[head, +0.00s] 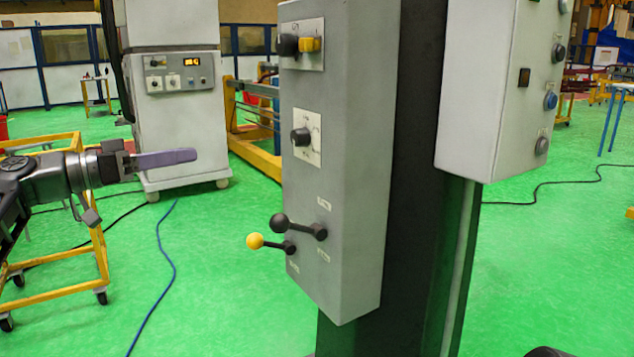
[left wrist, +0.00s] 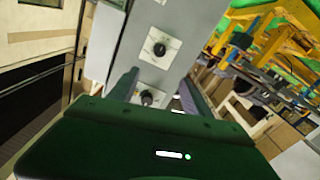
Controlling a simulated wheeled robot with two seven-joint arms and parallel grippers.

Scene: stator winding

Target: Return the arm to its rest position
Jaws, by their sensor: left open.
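My left gripper (head: 165,158) reaches in from the left in the head view, with purple-grey fingers pointing right. It is in the air, apart from the grey control box (head: 335,190) to its right. Seen from the side, its fingers overlap, and nothing shows held in them. The left wrist view shows the dark green gripper body (left wrist: 150,140) across the bottom, and the grey control box with a black knob (left wrist: 160,49) beyond it. My right gripper is in neither view.
The control box carries a black-knobbed lever (head: 280,222) and a yellow-knobbed lever (head: 255,241) low down. A second grey box (head: 485,80) hangs at the right. A white cabinet (head: 178,130) stands behind the gripper. A yellow frame cart (head: 60,285) stands lower left. A blue cable (head: 165,262) crosses the green floor.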

